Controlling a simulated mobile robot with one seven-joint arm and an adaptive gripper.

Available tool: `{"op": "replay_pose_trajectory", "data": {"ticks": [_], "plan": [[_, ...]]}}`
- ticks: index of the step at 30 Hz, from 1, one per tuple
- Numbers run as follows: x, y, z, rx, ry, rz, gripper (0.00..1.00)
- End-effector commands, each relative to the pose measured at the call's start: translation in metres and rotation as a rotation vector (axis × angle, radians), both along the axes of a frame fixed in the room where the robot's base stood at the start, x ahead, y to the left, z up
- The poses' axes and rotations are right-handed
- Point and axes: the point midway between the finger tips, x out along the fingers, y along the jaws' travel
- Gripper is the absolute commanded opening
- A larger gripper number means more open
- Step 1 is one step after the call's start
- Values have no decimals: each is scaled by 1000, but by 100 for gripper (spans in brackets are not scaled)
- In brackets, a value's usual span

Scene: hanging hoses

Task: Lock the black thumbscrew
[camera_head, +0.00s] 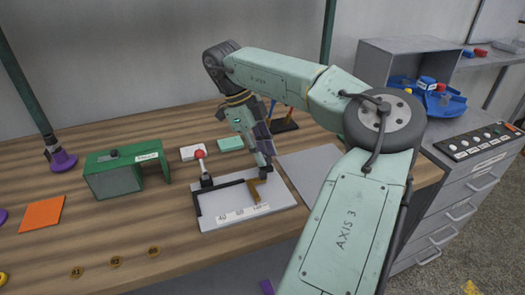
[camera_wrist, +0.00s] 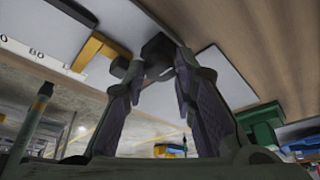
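A dark block-like knob (camera_wrist: 158,48), which looks like the black thumbscrew, shows between my fingertips in the wrist view. It sits by the black rail on the white fixture plate (camera_head: 226,212). My gripper (camera_head: 264,166) points down at the plate's back right in the head view and hides most of that spot. In the wrist view my gripper's two fingers (camera_wrist: 161,65) stand apart on either side of the knob; whether they press on it is not clear. A yellow-brown stop (camera_head: 254,190) is close by, and also shows in the wrist view (camera_wrist: 95,48).
A red-tipped lever (camera_head: 199,154) stands at the plate's back left. A green bracket (camera_head: 125,172) with a dark knob on top stands farther left. A grey sheet (camera_head: 310,166) lies right of the plate. An orange square (camera_head: 41,214) lies at left. The front left table has small labelled discs.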

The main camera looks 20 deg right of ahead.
Motion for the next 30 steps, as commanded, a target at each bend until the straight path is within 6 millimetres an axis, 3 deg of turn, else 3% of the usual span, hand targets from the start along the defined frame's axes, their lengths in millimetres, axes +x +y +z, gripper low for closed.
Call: {"op": "replay_pose_trajectory", "data": {"ticks": [8,18,30], "plan": [[0,0,0,0,0,1,45],[1,1,3,0,0,1,45],[17,17,58,-2,-1,1,45]]}}
